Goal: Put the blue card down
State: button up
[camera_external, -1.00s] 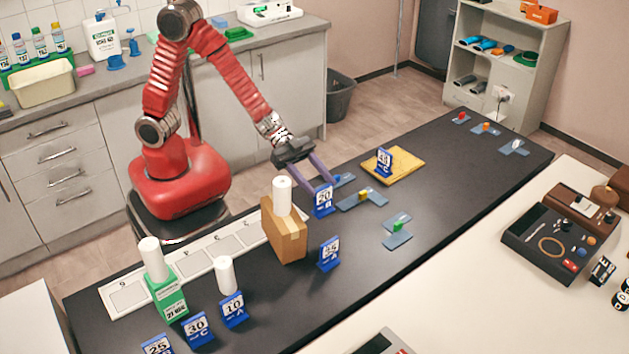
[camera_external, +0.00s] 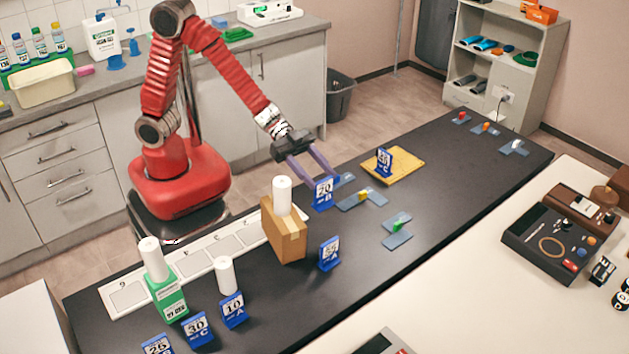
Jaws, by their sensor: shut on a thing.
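My gripper (camera_external: 321,180) is shut on a blue card (camera_external: 324,194) marked 20 B. The card is upright, its number facing the camera, between the two purple fingers. It is over the dark bench top, behind and to the right of the cardboard box; any gap beneath it looks small. A similar blue card (camera_external: 384,162) stands on a yellow pad (camera_external: 407,166) to the right. Another blue card (camera_external: 329,253) stands in front of the box. More blue cards (camera_external: 233,310) stand at the near left end.
A cardboard box (camera_external: 285,233) with a white cylinder (camera_external: 282,196) on top stands close to the held card. Blue-grey plates with coloured pieces (camera_external: 362,199) lie just right of it. A green box (camera_external: 169,300) is at left. The bench middle right is clear.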

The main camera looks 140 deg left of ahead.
jog(key=s+a+r+n+g+y, duration=0.1)
jog(key=a+r+n+y, duration=0.15)
jog(key=a, duration=1.05)
jog(key=s+a+r+n+y, duration=0.2)
jog(key=a+y, duration=0.2)
jog(key=a, duration=0.9)
jog(key=s+a+f+n+g+y, duration=0.1)
jog(key=s+a+n+g+y, duration=0.1)
jog(key=s+a, duration=0.5)
jog(key=s+a+n+g+y, duration=0.1)
jog(key=s+a+n+y, duration=0.1)
jog(key=a, duration=0.9)
jog(key=shift+n, duration=0.25)
jog(key=f, duration=0.3)
jog(key=a+f, duration=0.1)
jog(key=f, duration=0.1)
jog(key=shift+s, duration=0.4)
notch_tip(320, 180, down, 6)
jog(key=shift+f, duration=0.1)
jog(key=shift+f, duration=1.85)
